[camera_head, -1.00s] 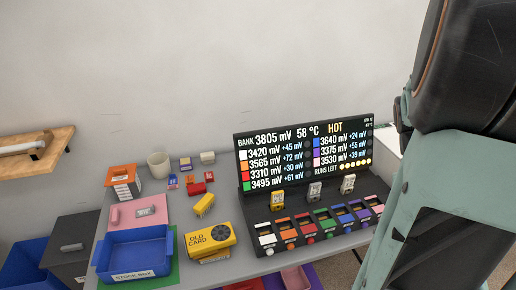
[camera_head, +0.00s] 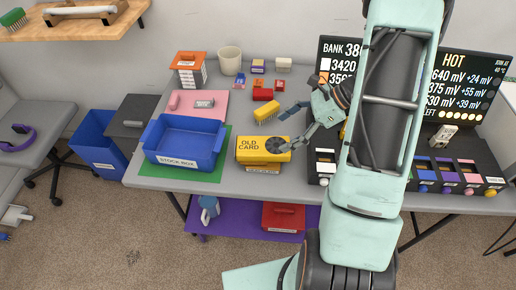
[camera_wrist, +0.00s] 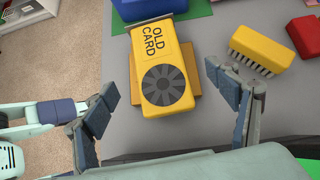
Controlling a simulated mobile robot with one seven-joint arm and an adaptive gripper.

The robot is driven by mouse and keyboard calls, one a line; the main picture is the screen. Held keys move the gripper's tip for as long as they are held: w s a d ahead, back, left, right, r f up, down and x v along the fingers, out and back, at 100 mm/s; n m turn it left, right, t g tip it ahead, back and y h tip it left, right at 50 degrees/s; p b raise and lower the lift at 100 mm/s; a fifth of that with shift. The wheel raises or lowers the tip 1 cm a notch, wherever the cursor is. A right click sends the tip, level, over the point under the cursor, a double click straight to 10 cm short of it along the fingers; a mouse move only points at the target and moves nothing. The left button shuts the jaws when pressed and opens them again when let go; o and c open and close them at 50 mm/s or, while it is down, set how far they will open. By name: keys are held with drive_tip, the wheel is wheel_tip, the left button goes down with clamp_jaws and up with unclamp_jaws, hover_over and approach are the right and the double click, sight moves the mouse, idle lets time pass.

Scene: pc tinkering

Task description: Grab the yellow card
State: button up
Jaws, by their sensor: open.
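The yellow card (camera_head: 263,149) is a thick yellow block marked "OLD CARD" with a dark fan on its top. It lies on the grey table, on top of a brownish-yellow piece that shows beneath it. In the wrist view the yellow card (camera_wrist: 161,66) sits in the middle, between and ahead of the spread fingers. My gripper (camera_head: 294,126) is at the right end of the card in the head view. In the wrist view my gripper (camera_wrist: 168,105) is open and empty, with one finger on each side of the card's fan end and gaps to both sides.
A blue "STOCK BOX" (camera_head: 178,160) stands on a green mat left of the card. A yellow brush-like block (camera_head: 266,112) and a red block (camera_head: 262,95) lie behind it. The black display console (camera_head: 466,178) stands to the right, partly hidden by my arm.

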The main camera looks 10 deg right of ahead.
sight(262, 145)
drive_tip(key=x, duration=0.9)
drive_tip(key=shift+s+a+f, duration=0.1)
drive_tip(key=shift+a+f, duration=0.05)
drive_tip(key=c, duration=1.6)
